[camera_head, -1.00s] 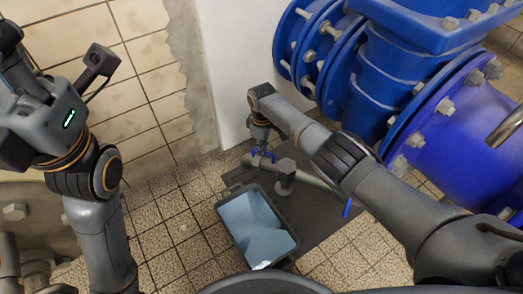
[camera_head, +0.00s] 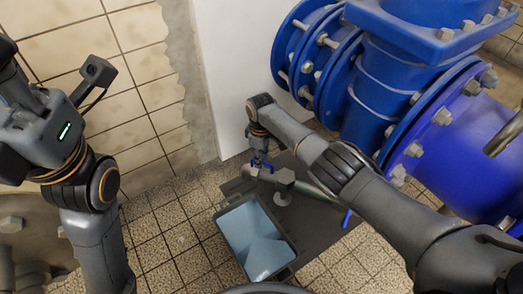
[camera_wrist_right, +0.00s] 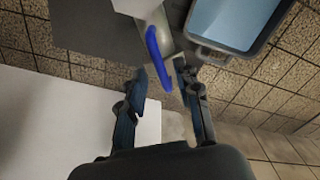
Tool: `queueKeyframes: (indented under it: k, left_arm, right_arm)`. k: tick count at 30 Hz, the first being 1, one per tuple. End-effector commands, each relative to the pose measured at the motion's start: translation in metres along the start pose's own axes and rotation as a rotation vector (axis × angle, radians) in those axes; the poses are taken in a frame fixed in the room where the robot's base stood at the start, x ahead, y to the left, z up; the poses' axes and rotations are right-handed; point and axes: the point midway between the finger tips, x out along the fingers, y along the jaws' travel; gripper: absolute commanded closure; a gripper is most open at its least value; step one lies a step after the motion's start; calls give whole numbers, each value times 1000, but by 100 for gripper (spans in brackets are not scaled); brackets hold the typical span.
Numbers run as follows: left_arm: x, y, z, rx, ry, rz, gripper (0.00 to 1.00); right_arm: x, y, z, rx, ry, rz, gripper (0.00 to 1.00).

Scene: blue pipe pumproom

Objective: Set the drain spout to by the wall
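The drain spout (camera_head: 284,187) is a grey pipe piece beside a dark basin with a pale inside (camera_head: 252,238), low by the floor. In the right wrist view, a bright blue curved handle (camera_wrist_right: 158,58) shows at the grey pipe (camera_wrist_right: 146,10). My right gripper (camera_head: 260,163) reaches down at the spout's wall side. In the wrist view its fingers (camera_wrist_right: 166,80) are apart, with the blue handle's end between them; I cannot tell whether they touch it. My left arm (camera_head: 75,165) is raised at the left; its fingertips are out of view.
Large blue flanged pipes (camera_head: 370,90) fill the upper right. A white wall (camera_head: 240,70) stands behind the spout, with a tiled wall (camera_head: 130,100) to its left. A blue lever (camera_head: 347,218) sticks up right of the spout. Tiled floor (camera_head: 170,225) is clear left of the basin.

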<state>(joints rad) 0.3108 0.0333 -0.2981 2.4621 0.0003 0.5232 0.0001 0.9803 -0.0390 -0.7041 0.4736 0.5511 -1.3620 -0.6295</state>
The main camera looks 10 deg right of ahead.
Motion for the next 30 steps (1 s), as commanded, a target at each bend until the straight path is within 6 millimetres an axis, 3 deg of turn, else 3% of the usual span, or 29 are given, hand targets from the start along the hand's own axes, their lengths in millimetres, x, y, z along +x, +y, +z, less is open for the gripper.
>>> queueKeyframes:
  k: [7, 19, 24, 30]
  left_arm:
    - [0, 1, 0, -1, -1, 2, 60]
    - [-1, 1, 0, -1, -2, 3, 60]
    - [-1, 1, 0, -1, -2, 4, 60]
    - [-1, 1, 0, -1, -2, 4, 60]
  right_arm:
    - [-22, 1, 0, -1, 2, 2, 67]
    - [-102, 1, 0, 1, 3, 4, 67]
    - [-116, 1, 1, 3, 0, 2, 67]
    - [-119, 1, 1, 2, 0, 1, 67]
